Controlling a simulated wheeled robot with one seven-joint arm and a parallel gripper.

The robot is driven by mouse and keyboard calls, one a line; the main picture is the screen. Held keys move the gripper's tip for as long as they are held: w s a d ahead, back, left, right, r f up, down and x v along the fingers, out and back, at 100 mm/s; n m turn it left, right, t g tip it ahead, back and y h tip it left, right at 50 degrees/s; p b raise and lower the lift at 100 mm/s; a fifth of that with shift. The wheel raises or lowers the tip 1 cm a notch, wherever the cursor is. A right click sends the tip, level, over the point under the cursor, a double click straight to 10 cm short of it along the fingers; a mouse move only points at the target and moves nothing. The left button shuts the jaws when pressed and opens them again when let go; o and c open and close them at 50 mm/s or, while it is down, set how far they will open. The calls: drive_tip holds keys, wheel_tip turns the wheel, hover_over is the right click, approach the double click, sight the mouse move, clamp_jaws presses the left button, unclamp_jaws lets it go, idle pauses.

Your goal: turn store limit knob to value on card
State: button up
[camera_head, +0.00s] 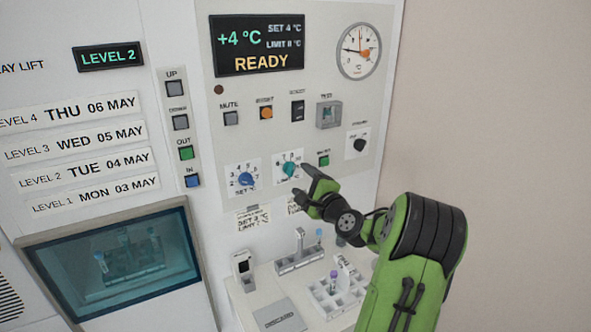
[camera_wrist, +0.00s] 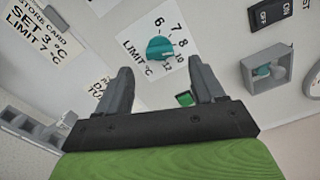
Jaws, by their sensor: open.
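The limit knob (camera_wrist: 160,49) is teal, on a white dial plate marked LIMIT °C with values 6, 7, 8, 10 and 12 readable in the wrist view. It also shows in the head view (camera_head: 289,169). My gripper (camera_head: 305,180) is in front of the panel close to this knob. In the wrist view its two fingers (camera_wrist: 161,85) are apart, with the knob beyond the gap and nothing between them. The store card (camera_wrist: 35,35) reads SET 3 °C, LIMIT 7 °C. The display (camera_head: 258,44) reads +4 °C, SET 4 °C, LIMIT 11 °C, READY.
A blue set knob (camera_head: 246,179) sits left of the limit knob. A green button (camera_head: 323,160) and a black knob (camera_head: 359,145) are to the right. Tube racks (camera_head: 335,293) stand on the shelf below. A boxed test switch (camera_wrist: 262,70) projects from the panel.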

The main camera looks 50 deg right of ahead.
sight(292, 172)
drive_tip(key=x, duration=0.5)
drive_tip(key=shift+p, duration=0.4)
drive_tip(key=shift+c, duration=0.5)
drive_tip(key=c, duration=1)
